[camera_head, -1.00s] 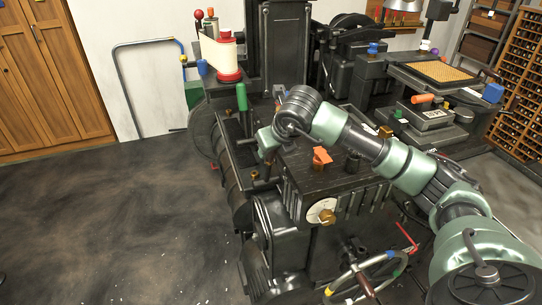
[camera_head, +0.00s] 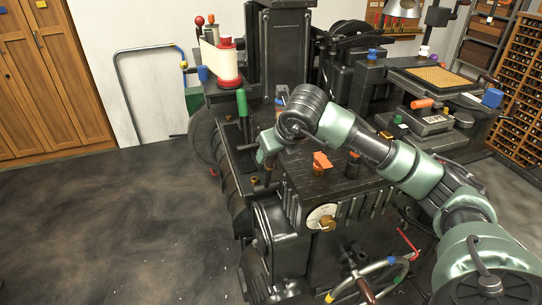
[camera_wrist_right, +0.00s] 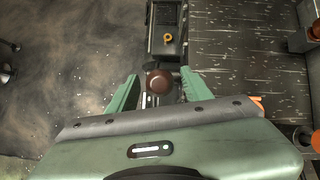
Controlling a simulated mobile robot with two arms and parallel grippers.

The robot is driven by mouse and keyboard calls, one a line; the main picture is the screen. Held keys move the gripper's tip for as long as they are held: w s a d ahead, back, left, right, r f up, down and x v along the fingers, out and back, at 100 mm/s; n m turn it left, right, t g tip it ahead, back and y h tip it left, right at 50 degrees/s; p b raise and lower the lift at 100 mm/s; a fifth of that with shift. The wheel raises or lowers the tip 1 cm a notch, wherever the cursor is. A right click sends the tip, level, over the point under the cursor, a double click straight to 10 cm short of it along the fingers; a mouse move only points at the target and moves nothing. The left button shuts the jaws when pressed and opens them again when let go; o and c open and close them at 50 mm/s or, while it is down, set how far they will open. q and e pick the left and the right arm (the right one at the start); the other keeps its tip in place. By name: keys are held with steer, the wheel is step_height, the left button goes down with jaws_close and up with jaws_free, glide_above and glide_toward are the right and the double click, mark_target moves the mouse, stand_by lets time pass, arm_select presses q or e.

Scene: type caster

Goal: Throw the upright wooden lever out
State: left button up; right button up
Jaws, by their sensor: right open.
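The wooden lever shows in the right wrist view as a round brown knob (camera_wrist_right: 159,82) seen from above, between the two green fingers of my right gripper (camera_wrist_right: 159,75). The fingers are apart, with a gap visible on each side of the knob. In the head view my right gripper (camera_head: 265,152) points down at the left edge of the dark machine top, and I cannot clearly make out the lever beside it. My left gripper is not in view.
The black casting machine (camera_head: 330,178) fills the middle. A green upright handle (camera_head: 242,102) stands behind my right gripper, and an orange knob (camera_head: 321,160) sits to its right. A wheel with coloured grips (camera_head: 370,275) is at the front. Open floor (camera_head: 110,225) lies left.

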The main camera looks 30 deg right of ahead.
steer(key=v, duration=0.5)
steer(key=shift+s+r, duration=0.15)
steer(key=shift+s, duration=0.05)
